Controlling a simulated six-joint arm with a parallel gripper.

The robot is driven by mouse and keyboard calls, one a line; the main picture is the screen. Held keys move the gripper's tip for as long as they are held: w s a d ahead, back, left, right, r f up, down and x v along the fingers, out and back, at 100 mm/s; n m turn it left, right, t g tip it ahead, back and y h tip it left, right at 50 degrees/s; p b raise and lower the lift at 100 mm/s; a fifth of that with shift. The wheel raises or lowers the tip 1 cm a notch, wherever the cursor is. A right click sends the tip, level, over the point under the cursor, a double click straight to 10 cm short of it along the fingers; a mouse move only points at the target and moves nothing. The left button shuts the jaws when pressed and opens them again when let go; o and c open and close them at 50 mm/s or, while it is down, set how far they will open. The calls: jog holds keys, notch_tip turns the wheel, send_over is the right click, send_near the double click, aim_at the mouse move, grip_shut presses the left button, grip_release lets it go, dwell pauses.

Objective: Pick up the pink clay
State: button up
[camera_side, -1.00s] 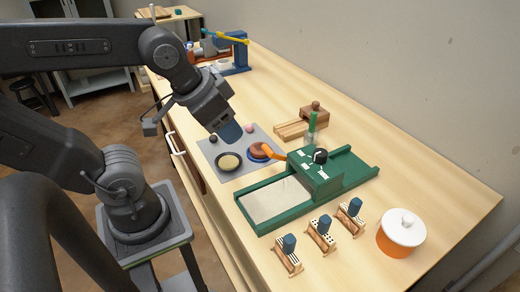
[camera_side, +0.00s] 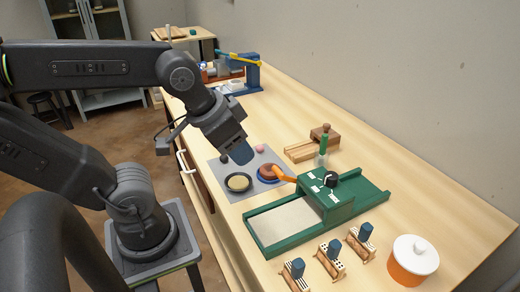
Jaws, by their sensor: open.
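The pink clay (camera_side: 260,148) is a small pink ball near the far edge of the grey mat (camera_side: 247,200). My gripper (camera_side: 242,155) points down over the mat, just left of the pink clay in the picture.
A dark ball (camera_side: 224,159), a dark plate with a cream disc (camera_side: 238,183) and a blue dish with brown clay (camera_side: 268,173) share the mat. A green slab roller (camera_side: 325,193) stands close on the right. A wooden block tool (camera_side: 305,150) lies behind.

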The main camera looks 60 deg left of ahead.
jog(key=shift+o, duration=0.9)
